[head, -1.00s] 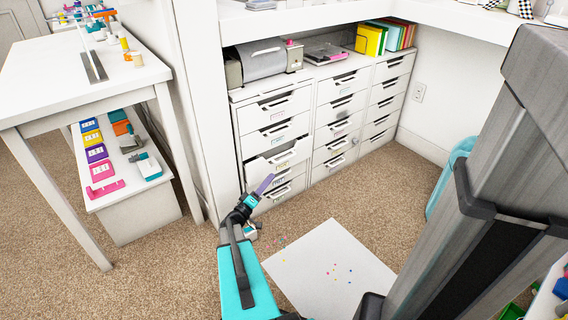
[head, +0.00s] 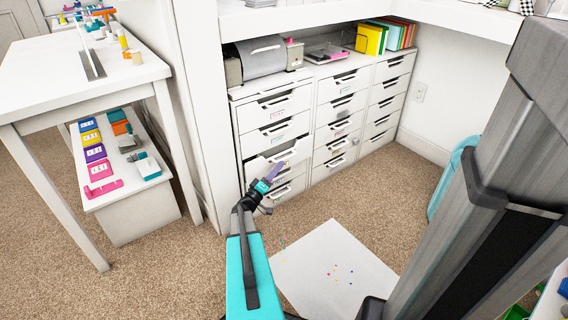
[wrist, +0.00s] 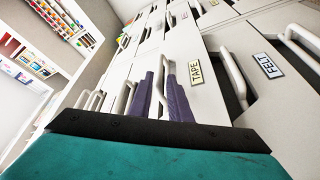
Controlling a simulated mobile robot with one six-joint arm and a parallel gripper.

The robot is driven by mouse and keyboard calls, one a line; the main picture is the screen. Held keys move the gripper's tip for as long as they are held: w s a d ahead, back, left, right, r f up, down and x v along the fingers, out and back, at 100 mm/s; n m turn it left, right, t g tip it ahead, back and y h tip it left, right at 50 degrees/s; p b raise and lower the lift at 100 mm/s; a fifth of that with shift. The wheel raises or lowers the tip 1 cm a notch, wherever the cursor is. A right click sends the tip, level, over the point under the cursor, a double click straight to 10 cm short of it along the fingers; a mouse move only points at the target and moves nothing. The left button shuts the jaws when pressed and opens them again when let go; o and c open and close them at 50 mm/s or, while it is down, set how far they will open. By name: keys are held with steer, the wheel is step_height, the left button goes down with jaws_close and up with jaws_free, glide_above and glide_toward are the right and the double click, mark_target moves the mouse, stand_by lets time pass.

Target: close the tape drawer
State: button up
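The tape drawer (head: 262,164) is the third one down in the left column of the white cabinet. It stands out a little past the drawer fronts above it. Contact and finger opening are unclear.
A white table (head: 60,65) with a low shelf (head: 120,196) of colourful items stands left. A white sheet (head: 330,285) with small coloured dots lies on the carpet. A teal bin (head: 445,185) stands right.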

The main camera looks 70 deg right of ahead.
mark_target(286, 158)
steer(key=shift+b+x, duration=0.95)
steer(key=shift+x, duration=2.35)
steer(key=shift+c, duration=0.3)
jaws_close()
